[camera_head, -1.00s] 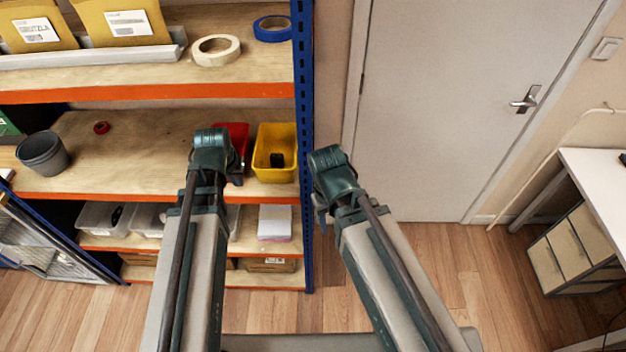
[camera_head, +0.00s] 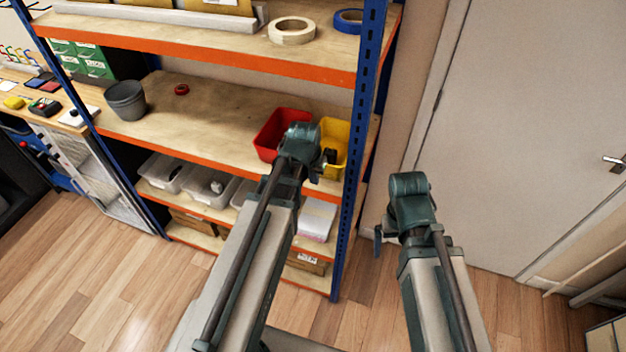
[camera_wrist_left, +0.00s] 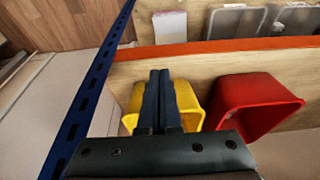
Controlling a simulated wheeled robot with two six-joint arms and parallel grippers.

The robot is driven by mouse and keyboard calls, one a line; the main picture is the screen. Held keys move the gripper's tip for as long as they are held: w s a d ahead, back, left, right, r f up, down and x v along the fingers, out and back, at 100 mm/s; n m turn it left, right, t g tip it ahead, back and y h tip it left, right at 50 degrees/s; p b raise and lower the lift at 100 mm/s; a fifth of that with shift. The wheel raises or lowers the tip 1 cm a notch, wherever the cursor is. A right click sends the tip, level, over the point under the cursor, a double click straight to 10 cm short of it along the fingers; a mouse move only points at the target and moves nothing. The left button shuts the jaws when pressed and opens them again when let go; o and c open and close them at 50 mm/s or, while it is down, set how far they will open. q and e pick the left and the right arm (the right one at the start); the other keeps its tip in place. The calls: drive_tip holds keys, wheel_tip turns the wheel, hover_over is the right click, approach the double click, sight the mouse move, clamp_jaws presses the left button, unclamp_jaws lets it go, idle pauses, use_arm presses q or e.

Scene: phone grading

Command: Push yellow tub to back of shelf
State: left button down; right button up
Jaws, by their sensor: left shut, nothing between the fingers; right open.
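The yellow tub (camera_head: 342,134) stands on the middle shelf at its right end, beside the blue upright, partly hidden by my left wrist. My left gripper (camera_head: 317,174) is shut and empty at the front of the tub. In the left wrist view its closed fingers (camera_wrist_left: 159,100) overlap the yellow tub (camera_wrist_left: 188,101); whether they touch it I cannot tell. My right gripper (camera_head: 378,240) is open and empty, outside the shelf in front of the door.
A red tub (camera_head: 270,138) stands just left of the yellow one. The blue upright (camera_head: 352,190) bounds the shelf's right end. A grey pot (camera_head: 126,101) and red tape roll (camera_head: 181,89) are farther left, with bare shelf between. Clear bins (camera_head: 207,188) sit below.

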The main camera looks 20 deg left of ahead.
sight(337, 144)
use_arm(q)
drive_tip(key=b+x, duration=0.4)
drive_tip(key=x, duration=0.1)
drive_tip(key=shift+f, duration=0.4)
drive_tip(key=w, duration=0.1)
drive_tip(key=w+r, duration=0.1)
drive_tip(key=w, duration=0.1)
drive_tip(key=shift+w, duration=0.5)
drive_tip(key=w, duration=1.8)
drive_tip(key=shift+d+f, duration=0.1)
drive_tip(key=shift+d, duration=0.2)
drive_tip(key=shift+s, duration=0.1)
